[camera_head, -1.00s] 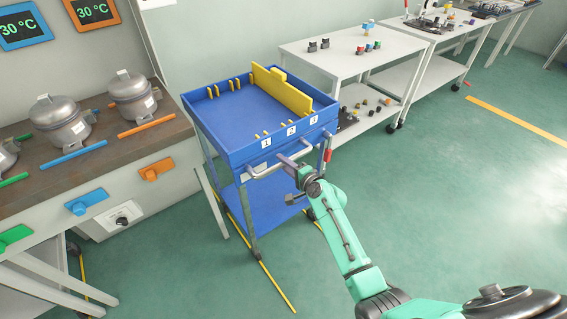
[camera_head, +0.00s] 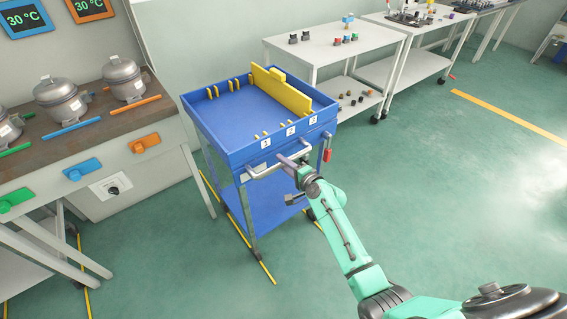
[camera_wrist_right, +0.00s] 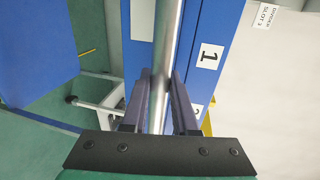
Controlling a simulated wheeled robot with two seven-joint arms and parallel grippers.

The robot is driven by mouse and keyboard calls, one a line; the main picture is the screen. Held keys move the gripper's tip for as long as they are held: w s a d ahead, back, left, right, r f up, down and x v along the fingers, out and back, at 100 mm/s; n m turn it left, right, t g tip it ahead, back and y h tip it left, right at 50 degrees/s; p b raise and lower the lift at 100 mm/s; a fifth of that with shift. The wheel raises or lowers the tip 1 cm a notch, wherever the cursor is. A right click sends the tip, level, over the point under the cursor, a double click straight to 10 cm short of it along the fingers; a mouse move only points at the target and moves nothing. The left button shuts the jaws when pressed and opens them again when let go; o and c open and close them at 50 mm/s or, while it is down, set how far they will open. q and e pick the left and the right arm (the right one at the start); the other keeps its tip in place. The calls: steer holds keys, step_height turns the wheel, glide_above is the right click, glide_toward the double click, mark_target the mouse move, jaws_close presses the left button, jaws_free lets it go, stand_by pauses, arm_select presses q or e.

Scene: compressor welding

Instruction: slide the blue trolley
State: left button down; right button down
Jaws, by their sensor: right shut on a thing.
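The blue trolley (camera_head: 228,155) stands in the middle of the head view, with a blue top tray, a lower blue shelf and number labels on its front edge. A metal push handle (camera_head: 264,170) runs along its front. My right gripper (camera_head: 291,163) is shut on this handle. In the right wrist view, the two fingers of my right gripper (camera_wrist_right: 158,95) close around the metal bar (camera_wrist_right: 166,45), beside label 1. My left gripper is not in view.
A workbench (camera_head: 160,120) with metal compressors (camera_head: 61,101) stands left of the trolley. White tables (camera_head: 325,58) stand behind and to the right. Yellow floor lines (camera_head: 247,240) run by the trolley. Green floor (camera_head: 440,190) is clear on the right.

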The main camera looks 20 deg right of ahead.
steer(key=shift+s, duration=0.15)
steer(key=c, duration=0.7)
jaws_free()
steer(key=v, duration=1.4)
steer(key=shift+s+d, duration=0.15)
